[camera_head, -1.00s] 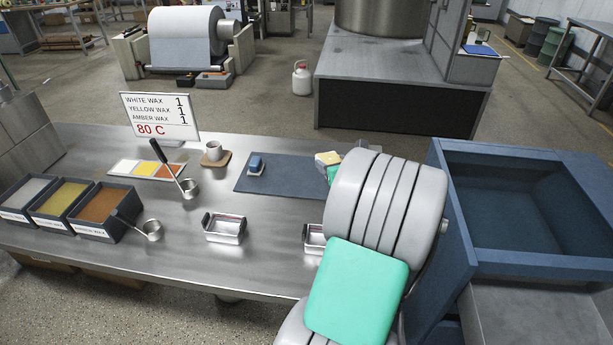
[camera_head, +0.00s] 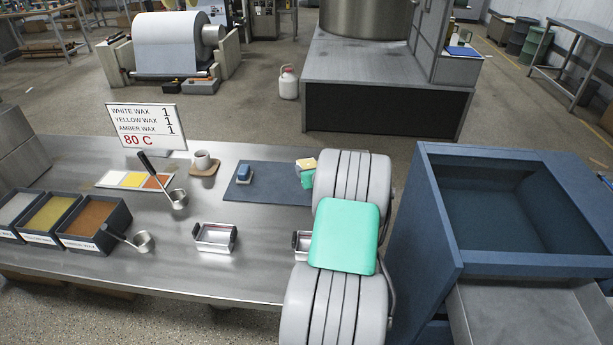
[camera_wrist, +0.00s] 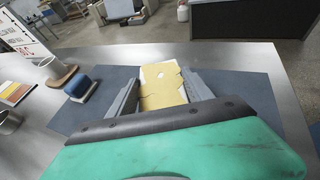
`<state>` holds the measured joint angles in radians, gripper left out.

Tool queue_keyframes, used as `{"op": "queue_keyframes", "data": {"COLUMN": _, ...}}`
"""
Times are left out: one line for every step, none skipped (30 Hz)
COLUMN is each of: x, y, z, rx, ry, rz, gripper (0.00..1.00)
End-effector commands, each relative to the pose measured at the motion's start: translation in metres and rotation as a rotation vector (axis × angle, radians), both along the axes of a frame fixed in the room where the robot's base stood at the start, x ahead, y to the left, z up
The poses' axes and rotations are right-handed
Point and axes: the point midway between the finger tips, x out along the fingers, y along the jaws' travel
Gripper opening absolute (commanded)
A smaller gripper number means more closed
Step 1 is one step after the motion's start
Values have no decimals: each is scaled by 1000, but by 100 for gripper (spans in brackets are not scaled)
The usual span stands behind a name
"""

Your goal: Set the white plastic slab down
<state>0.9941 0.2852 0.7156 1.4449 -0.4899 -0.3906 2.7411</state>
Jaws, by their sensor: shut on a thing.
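My gripper (camera_wrist: 160,84) is shut on a slab (camera_wrist: 163,90) in the wrist view. The slab has a worn yellow face with ragged white patches at its far end. It sits between the two grey fingers over the dark blue mat (camera_wrist: 262,97). In the head view the pale slab (camera_head: 306,164) shows just left of my arm, over the right part of the mat (camera_head: 278,192). My arm hides most of my gripper there. I cannot tell whether the slab touches the mat.
A blue-topped block (camera_head: 244,174) stands on the mat's left part. A cup (camera_head: 202,160) on a brown coaster is beyond it. A metal tray (camera_head: 215,238) and ladle (camera_head: 140,242) lie nearer. A second tray (camera_head: 301,243) is partly behind my arm. A blue bin (camera_head: 440,215) stands right.

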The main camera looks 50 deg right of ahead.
Motion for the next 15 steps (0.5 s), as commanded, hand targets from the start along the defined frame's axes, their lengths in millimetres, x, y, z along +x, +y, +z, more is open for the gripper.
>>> {"op": "queue_keyframes", "data": {"x": 5, "y": 0, "z": -5, "rx": 1, "ry": 1, "rz": 2, "gripper": 13}}
{"op": "queue_keyframes", "data": {"x": 7, "y": 0, "z": -8, "rx": 1, "ry": 1, "rz": 1, "gripper": 13}}
{"op": "queue_keyframes", "data": {"x": 10, "y": -1, "z": -10, "rx": -1, "ry": -1, "rz": 1, "gripper": 13}}
{"op": "queue_keyframes", "data": {"x": 11, "y": -1, "z": -12, "rx": -1, "ry": -1, "rz": 1, "gripper": 13}}
{"op": "queue_keyframes", "data": {"x": 13, "y": -1, "z": -15, "rx": 0, "ry": 0, "rz": 1, "gripper": 13}}
{"op": "queue_keyframes", "data": {"x": 17, "y": 0, "z": -20, "rx": 0, "ry": 0, "rz": 2, "gripper": 13}}
{"op": "queue_keyframes", "data": {"x": 18, "y": 0, "z": -25, "rx": 2, "ry": 2, "rz": 2, "gripper": 13}}
{"op": "queue_keyframes", "data": {"x": 17, "y": -1, "z": -30, "rx": 3, "ry": 2, "rz": 1, "gripper": 13}}
{"op": "queue_keyframes", "data": {"x": 16, "y": 0, "z": -37, "rx": 3, "ry": 2, "rz": 0, "gripper": 13}}
{"op": "queue_keyframes", "data": {"x": 16, "y": -1, "z": -41, "rx": 3, "ry": 2, "rz": 0, "gripper": 13}}
{"op": "queue_keyframes", "data": {"x": 16, "y": -1, "z": -45, "rx": 2, "ry": 1, "rz": 1, "gripper": 13}}
{"op": "queue_keyframes", "data": {"x": 17, "y": -1, "z": -47, "rx": -1, "ry": 0, "rz": 0, "gripper": 13}}
{"op": "queue_keyframes", "data": {"x": 17, "y": -1, "z": -48, "rx": -2, "ry": -1, "rz": 0, "gripper": 13}}
{"op": "queue_keyframes", "data": {"x": 17, "y": -2, "z": -49, "rx": -3, "ry": -2, "rz": 1, "gripper": 13}}
{"op": "queue_keyframes", "data": {"x": 17, "y": -2, "z": -49, "rx": -3, "ry": -2, "rz": 1, "gripper": 13}}
